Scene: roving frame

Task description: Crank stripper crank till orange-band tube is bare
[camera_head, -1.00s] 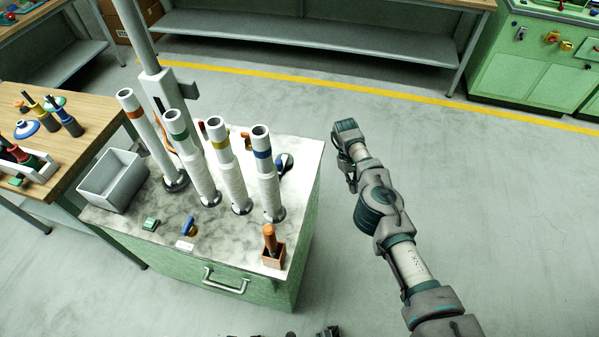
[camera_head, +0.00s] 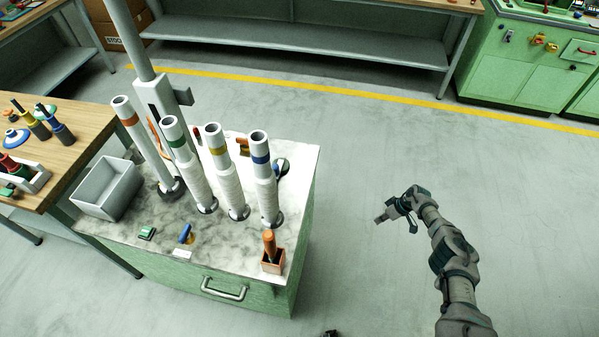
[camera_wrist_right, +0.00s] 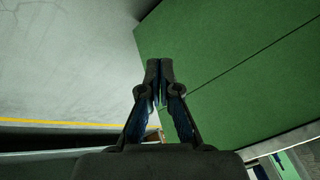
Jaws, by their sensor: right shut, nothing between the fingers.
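The orange-band tube (camera_head: 145,143) stands leftmost of the white tubes on the marble-topped green cabinet, leaning slightly in view. Its shaft looks slimmer than the thick, ribbed lower parts of the other tubes. A grey post with a bracket (camera_head: 172,97) rises behind it. I cannot tell which part is the stripper crank; a dark round part (camera_head: 282,166) sits behind the blue-band tube, and a blue lever (camera_head: 185,233) is at the front. My right gripper (camera_head: 380,219) is shut and empty, right of the cabinet and apart from it. In the right wrist view its fingers (camera_wrist_right: 160,68) meet before a green panel. My left gripper is not in view.
Green-band (camera_head: 177,140), yellow-band (camera_head: 219,160) and blue-band (camera_head: 261,155) tubes stand close together. A grey bin (camera_head: 108,188) and a wooden holder with an orange-brown handle (camera_head: 272,262) sit on the cabinet top. A wooden table (camera_head: 75,155) adjoins at left. The floor at right is open.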

